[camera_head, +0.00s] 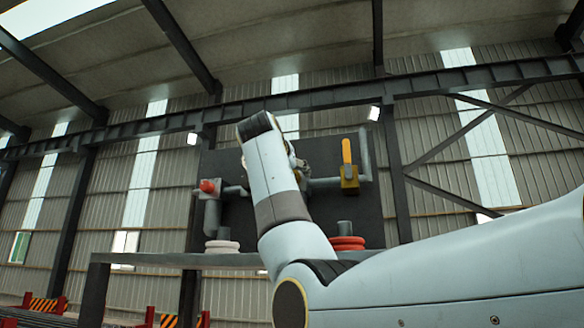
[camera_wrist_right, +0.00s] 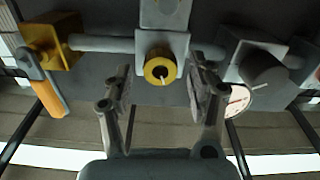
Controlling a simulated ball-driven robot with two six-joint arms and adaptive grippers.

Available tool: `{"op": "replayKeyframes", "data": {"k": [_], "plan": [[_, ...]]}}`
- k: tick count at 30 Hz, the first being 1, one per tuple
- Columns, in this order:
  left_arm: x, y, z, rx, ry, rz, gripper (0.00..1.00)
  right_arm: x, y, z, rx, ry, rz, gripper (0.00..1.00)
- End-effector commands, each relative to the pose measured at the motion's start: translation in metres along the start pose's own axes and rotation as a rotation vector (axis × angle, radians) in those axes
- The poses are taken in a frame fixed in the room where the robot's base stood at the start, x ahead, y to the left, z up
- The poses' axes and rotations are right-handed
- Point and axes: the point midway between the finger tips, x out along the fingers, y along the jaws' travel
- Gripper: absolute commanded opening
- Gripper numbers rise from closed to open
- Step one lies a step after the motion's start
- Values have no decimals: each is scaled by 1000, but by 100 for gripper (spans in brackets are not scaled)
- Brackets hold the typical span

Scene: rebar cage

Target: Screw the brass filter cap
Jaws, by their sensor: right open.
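In the right wrist view, the brass filter cap (camera_wrist_right: 151,74) is a gold ring with a dark centre and a thin pale mark. It sits on the front of a grey housing (camera_wrist_right: 164,14) on the pipe line. My right gripper (camera_wrist_right: 161,76) is open, with one finger on each side of the cap and a gap to each. How far the fingertips are from the cap in depth I cannot tell. In the head view, my right arm hides the cap and most of the gripper. My left gripper is in no view.
A dark panel (camera_head: 237,158) carries the pipes. A yellow valve with an upright yellow handle (camera_head: 347,152) is right of my arm. A red knob (camera_head: 207,185) is at left. Pale rings (camera_head: 221,246) and red rings (camera_head: 347,243) stand on the bench (camera_head: 170,259). A round gauge (camera_wrist_right: 238,100) is beside one finger.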

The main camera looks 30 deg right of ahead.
Motion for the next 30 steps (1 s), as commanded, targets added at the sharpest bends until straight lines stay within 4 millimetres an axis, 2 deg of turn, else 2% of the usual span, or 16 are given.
{"op": "replayKeyframes", "data": {"k": [4,12,24,25,30], "plan": [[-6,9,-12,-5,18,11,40,10,0,0,-1,-1,-1,57],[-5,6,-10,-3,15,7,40,11,0,1,0,0,-1,57],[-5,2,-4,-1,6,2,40,10,0,0,1,0,-1,5],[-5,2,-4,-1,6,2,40,10,0,0,1,0,-1,2],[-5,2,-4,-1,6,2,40,10,0,0,9,0,-1,2]]}}
